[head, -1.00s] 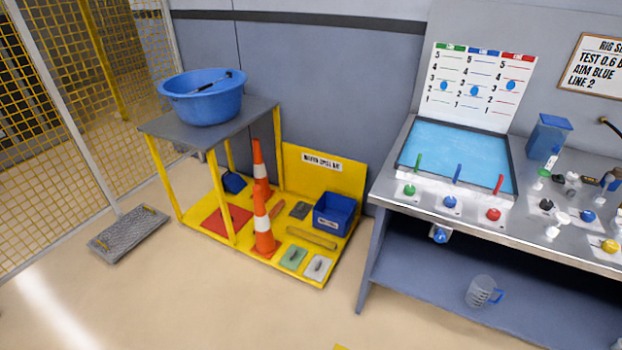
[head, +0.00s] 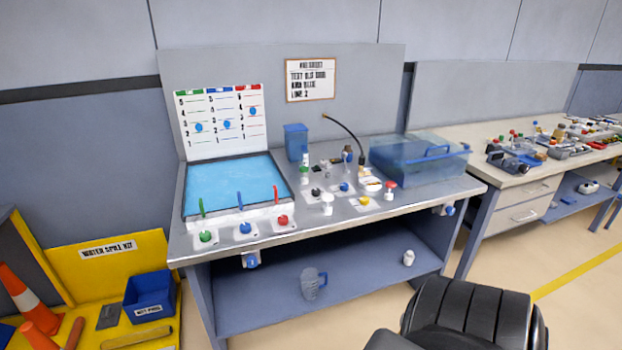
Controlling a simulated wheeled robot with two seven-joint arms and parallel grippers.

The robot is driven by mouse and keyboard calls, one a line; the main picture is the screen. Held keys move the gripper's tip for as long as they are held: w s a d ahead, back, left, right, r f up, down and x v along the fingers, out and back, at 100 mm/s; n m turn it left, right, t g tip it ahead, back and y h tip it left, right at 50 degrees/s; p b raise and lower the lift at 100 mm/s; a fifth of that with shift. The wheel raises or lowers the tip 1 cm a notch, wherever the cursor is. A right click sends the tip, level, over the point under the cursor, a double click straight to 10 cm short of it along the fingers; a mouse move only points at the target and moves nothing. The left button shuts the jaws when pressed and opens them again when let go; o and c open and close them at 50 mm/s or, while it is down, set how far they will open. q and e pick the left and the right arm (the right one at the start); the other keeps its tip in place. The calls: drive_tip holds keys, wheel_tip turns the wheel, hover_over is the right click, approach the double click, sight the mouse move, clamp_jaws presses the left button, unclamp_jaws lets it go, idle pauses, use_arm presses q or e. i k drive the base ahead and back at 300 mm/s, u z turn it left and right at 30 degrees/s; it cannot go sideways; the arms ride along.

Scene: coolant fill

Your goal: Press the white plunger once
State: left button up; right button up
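A white plunger-like post (head: 327,203) stands upright on the front part of the grey metal bench, right of the red knob. A second white post with a red top (head: 389,190) stands further right. Neither of my grippers is in view. A dark rounded part, which looks like part of my own body, fills the bottom right of the picture. Nothing touches the posts.
A blue water basin (head: 230,183) with green, blue and red levers is at the bench's left. A clear blue tank (head: 420,160) is at the right. A jug (head: 313,284) is on the lower shelf. A spill kit bin (head: 150,296) stands left. Open floor lies in front.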

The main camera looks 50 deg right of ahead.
sight(328, 197)
drive_tip(key=z, duration=1.35)
drive_tip(key=k, duration=0.45)
drive_tip(key=z, duration=0.25)
drive_tip(key=i, duration=0.55)
